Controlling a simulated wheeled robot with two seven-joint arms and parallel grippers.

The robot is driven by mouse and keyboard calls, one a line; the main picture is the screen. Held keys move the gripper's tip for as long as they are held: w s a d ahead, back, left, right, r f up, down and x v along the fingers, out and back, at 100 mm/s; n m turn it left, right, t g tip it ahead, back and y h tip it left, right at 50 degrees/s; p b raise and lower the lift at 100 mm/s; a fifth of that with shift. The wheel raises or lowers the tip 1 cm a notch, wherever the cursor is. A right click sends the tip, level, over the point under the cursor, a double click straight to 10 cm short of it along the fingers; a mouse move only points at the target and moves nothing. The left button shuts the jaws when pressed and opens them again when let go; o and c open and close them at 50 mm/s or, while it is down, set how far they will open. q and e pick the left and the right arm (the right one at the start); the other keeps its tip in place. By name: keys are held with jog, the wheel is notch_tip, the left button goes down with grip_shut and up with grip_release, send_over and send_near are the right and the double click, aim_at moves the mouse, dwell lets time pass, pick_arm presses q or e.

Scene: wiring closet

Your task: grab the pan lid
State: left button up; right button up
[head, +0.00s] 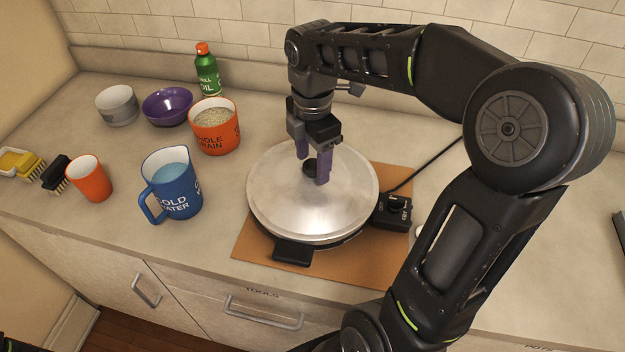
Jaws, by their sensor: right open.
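The pan lid (290,205) is a round silver disc with a small dark knob (311,165) at its middle. It lies on a dark pan whose black handle (292,251) points to the front. My right gripper (312,172) points down over the lid, its purple-grey fingers apart on either side of the knob. The fingers look level with the knob; I cannot tell whether they touch it. My left gripper is not in view.
The pan stands on a brown board (391,240) with a black control box (392,210) and cable. Left are a blue pitcher (176,190), an orange cup (90,180), a grain container (214,128), a purple bowl (167,106), a grey bowl (117,106), a green oil bottle (207,75) and brushes (54,175).

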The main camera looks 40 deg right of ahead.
grip_shut()
dwell(0.8)
dwell(0.7)
